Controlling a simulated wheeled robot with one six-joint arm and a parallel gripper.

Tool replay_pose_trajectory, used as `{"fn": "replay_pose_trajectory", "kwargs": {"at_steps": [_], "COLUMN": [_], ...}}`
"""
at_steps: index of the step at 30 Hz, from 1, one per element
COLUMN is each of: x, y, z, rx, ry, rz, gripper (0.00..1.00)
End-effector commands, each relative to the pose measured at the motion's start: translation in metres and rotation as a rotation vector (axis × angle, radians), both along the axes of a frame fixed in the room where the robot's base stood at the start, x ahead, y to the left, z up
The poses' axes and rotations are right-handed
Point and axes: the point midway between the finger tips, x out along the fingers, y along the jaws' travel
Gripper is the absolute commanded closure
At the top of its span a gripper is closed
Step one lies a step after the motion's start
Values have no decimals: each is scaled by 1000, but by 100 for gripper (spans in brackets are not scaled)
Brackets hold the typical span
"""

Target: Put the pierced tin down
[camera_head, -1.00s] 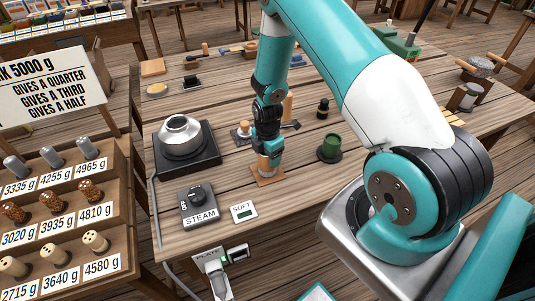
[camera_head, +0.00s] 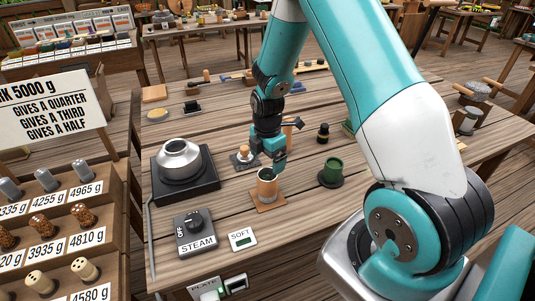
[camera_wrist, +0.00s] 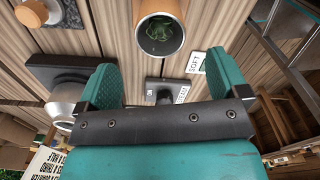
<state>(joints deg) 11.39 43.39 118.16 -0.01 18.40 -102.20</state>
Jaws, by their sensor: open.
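The tin (camera_head: 267,187), a copper-coloured open cylinder, stands upright on a small square wooden board (camera_head: 279,207) on the workbench. In the wrist view the tin (camera_wrist: 146,42) shows its open mouth with something green inside; no piercing can be made out. My gripper (camera_head: 276,162) is open and empty, just above and beside the tin's rim. In the wrist view its two teal fingers (camera_wrist: 163,82) are spread wide, and the tin lies beyond them, apart from both.
A steel pot on a black hotplate (camera_head: 181,161) stands left of the tin. A STEAM switch box (camera_head: 196,243) and a SOFT sign (camera_head: 243,239) lie in front. A dark green pot-like object (camera_head: 332,172) stands to the right. Bare bench lies between them.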

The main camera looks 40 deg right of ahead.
Motion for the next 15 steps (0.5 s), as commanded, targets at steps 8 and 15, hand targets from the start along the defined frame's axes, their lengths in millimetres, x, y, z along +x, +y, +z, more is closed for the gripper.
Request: {"fn": "replay_pose_trajectory", "kwargs": {"at_steps": [8,15], "x": [0,-26], "y": [3,86], "z": [33,116], "rx": [3,119], "ry": [-4,-42], "rz": [-8,-273], "gripper": [7,7]}}
